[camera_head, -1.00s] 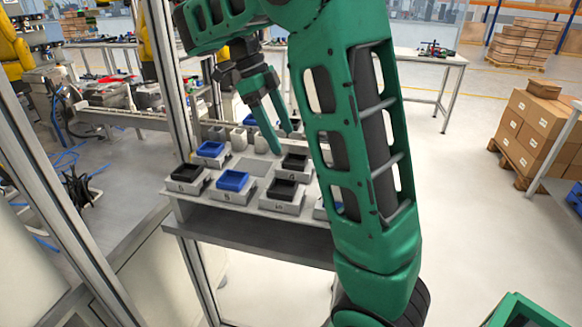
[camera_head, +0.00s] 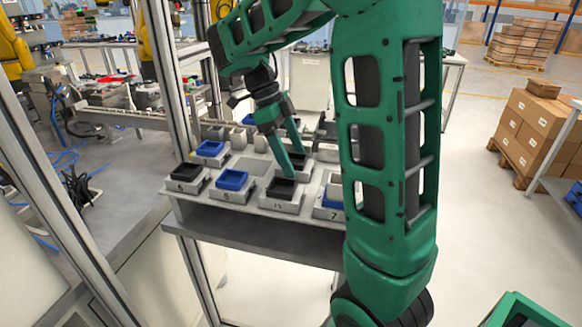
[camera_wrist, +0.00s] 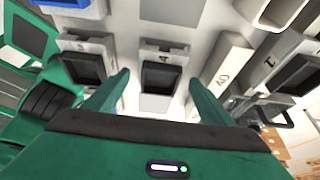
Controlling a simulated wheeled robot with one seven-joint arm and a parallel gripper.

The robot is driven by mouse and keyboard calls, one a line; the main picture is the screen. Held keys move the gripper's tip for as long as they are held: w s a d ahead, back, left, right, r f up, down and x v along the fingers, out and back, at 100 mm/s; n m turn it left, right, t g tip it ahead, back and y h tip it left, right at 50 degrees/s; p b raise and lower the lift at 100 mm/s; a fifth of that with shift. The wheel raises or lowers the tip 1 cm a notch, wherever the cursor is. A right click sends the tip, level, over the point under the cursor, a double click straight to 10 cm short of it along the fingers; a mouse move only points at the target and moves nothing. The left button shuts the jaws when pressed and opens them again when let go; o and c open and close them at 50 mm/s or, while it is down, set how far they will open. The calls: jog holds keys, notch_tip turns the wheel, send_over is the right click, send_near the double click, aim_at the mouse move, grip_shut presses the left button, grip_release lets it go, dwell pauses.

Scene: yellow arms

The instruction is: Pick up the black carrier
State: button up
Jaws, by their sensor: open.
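Several black carriers sit in grey holders on the table. One black carrier (camera_head: 282,189), in the front row, is just below my gripper (camera_head: 293,163) in the head view. Another black carrier (camera_head: 186,172) is at the left end. A third, behind the fingers, is partly hidden. In the wrist view one black carrier (camera_wrist: 160,75) shows between the two fingertips of my gripper (camera_wrist: 158,78), with other black carriers to its left (camera_wrist: 88,66) and right (camera_wrist: 298,74). My gripper is open and empty, fingers pointing down. I cannot tell how far the tips are above the carrier.
Blue carriers (camera_head: 232,179) stand in neighbouring holders, close to the fingers' path. Pale blocks (camera_head: 237,138) stand along the table's back. A metal frame post (camera_head: 160,75) rises at the table's left. The grey table edge (camera_head: 240,222) is at the front.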

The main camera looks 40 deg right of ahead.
jog(key=shift+x, duration=0.9)
jog(key=c, duration=1.4)
jog(key=shift+w, duration=0.1)
jog(key=shift+r, duration=0.15)
